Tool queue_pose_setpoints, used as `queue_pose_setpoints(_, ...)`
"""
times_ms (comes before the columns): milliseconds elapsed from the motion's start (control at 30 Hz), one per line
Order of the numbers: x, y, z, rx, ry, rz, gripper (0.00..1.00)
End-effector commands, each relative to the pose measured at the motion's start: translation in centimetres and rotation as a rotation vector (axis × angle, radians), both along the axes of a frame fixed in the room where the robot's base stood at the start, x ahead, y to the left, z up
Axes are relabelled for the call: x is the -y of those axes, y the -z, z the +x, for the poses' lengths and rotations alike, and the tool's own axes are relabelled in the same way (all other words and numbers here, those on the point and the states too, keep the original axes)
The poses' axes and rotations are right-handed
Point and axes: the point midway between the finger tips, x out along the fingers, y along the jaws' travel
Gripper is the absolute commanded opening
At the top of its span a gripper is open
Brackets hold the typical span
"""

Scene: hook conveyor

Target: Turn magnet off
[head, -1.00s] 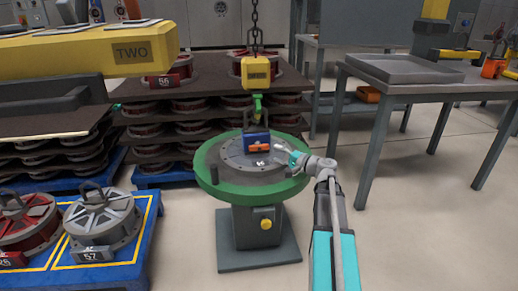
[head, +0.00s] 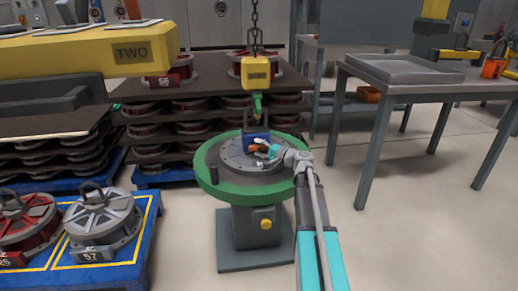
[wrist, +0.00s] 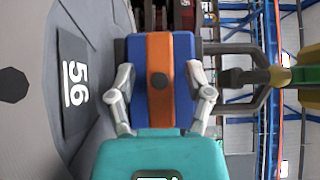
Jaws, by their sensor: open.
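The magnet is a blue block (head: 251,136) with an orange switch lever (head: 255,148) on its front, sitting on a grey round disc (head: 238,158). In the wrist view the fingers of my gripper (wrist: 160,80) are at either side of the block's face. I cannot tell whether they touch it.
A green-rimmed round stand (head: 208,183) with a yellow button (head: 266,224) carries the disc. A yellow hoist block (head: 255,72) with a green hook (head: 257,104) hangs just above the magnet. A blue pallet (head: 125,262) stands left, a grey table (head: 400,84) right.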

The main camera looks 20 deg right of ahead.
Motion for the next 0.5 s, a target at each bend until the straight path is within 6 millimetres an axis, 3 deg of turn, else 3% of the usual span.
queue_pose_setpoints(67,-0.01,0.0,-0.01,0.0,0.0,0.0,0.62)
queue_pose_setpoints(400,-0.02,0.0,-0.01,0.0,0.0,0.0,0.0)
queue_pose_setpoints(500,-0.02,0.0,0.0,0.0,0.0,0.0,0.0)
